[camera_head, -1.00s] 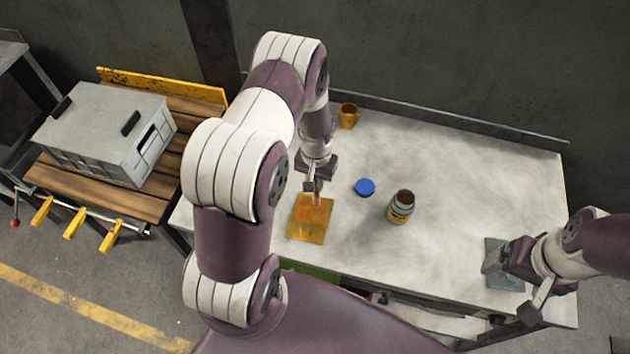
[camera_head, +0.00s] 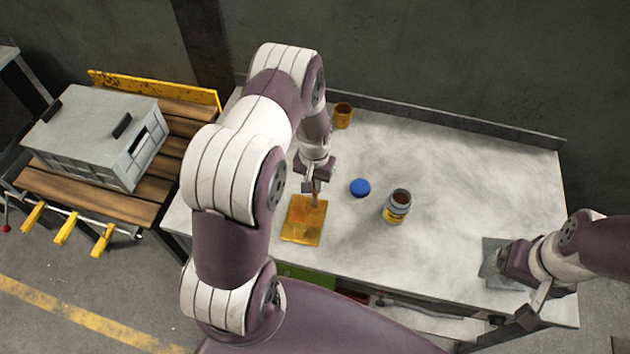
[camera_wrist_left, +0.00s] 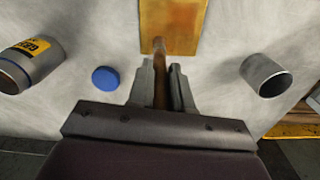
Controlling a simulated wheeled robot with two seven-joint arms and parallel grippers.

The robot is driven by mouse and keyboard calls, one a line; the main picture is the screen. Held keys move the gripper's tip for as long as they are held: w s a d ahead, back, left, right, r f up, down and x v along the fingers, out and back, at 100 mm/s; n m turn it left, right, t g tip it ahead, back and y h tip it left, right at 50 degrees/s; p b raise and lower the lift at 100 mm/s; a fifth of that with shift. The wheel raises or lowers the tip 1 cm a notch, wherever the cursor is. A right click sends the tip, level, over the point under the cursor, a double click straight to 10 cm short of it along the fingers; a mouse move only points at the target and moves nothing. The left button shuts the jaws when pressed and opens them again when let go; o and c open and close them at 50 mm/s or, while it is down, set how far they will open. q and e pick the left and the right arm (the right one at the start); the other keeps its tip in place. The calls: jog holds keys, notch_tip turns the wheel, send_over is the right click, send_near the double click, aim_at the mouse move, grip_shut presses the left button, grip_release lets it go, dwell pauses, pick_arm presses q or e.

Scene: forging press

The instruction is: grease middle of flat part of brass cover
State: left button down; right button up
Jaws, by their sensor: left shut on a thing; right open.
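The brass cover (camera_head: 303,222) is a square golden plate lying on the workbench, left of the middle in the head view. It also shows at the top of the left wrist view (camera_wrist_left: 172,22). My left gripper (camera_head: 316,184) is above the cover's far edge, shut on a brown-handled tool (camera_wrist_left: 159,75), likely a brush. The tool points down onto the cover, its tip over the near part in the wrist view; contact is unclear. The grease jar (camera_head: 397,208) stands open to the right, its blue lid (camera_head: 360,188) flat beside it. My right gripper (camera_head: 505,265) is open at the bench's right end.
A grey plate or block (camera_head: 497,252) lies by my right gripper. A grey crate (camera_head: 95,132) sits on a wooden table at left. The bench's middle right is clear.

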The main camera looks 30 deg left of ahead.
pick_arm(q)
jog(key=shift+d+f, duration=0.2)
jog(key=shift+d, duration=0.05)
jog(key=shift+a+f+b, duration=0.1)
jog(key=shift+f+b, duration=0.1)
jog(key=shift+b, duration=0.1)
jog(key=shift+r, duration=0.1)
